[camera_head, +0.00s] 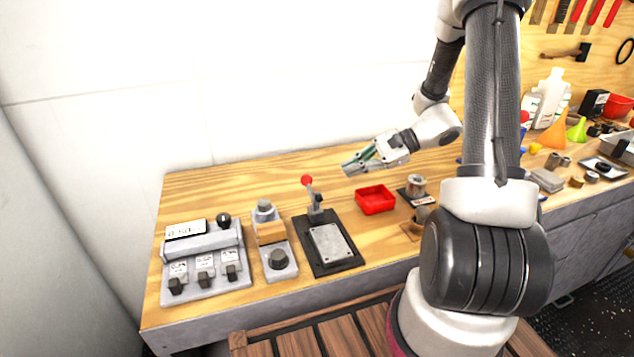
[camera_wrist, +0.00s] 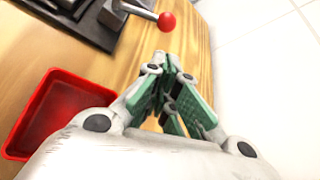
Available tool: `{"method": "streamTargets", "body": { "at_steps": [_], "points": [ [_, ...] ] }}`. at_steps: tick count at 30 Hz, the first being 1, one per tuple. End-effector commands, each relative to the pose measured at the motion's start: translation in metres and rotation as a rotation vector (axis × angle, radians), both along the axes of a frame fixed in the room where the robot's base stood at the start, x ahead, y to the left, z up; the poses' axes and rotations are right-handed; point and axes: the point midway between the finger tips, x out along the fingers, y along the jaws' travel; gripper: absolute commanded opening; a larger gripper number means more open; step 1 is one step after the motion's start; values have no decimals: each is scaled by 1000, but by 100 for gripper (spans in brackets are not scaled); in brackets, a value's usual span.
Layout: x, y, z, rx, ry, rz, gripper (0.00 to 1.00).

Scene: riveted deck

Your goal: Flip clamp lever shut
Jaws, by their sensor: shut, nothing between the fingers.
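The clamp lever (camera_head: 309,193) is a grey handle with a red ball knob (camera_head: 307,180). It stands nearly upright at the back of a dark base that bears a light grey plate (camera_head: 331,246). The lever (camera_wrist: 138,11) and its red knob (camera_wrist: 167,21) also show at the top of the wrist view. My gripper (camera_head: 350,167) is shut and empty, with green pads on its fingers. It hovers above the bench, right of the knob and apart from it. In the wrist view the fingertips (camera_wrist: 166,62) point toward the area beside the knob.
A red tray (camera_head: 375,199) sits on the wooden bench right of the clamp, below my gripper. A switch box (camera_head: 207,262) and a grey fixture with a wooden block (camera_head: 270,233) stand left of the clamp. Bench behind the lever is clear up to the white wall.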

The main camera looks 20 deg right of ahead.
Motion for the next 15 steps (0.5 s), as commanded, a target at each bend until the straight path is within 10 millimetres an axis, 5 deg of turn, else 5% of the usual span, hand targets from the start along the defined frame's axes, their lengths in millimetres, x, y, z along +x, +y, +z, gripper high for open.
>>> {"method": "streamTargets", "body": {
  "at_steps": [8, 15],
  "points": [
    [1, 6, -3, 0, 0, 2, 0],
    [9, 40, -20, 0, 3, 5, 0]
  ]
}}
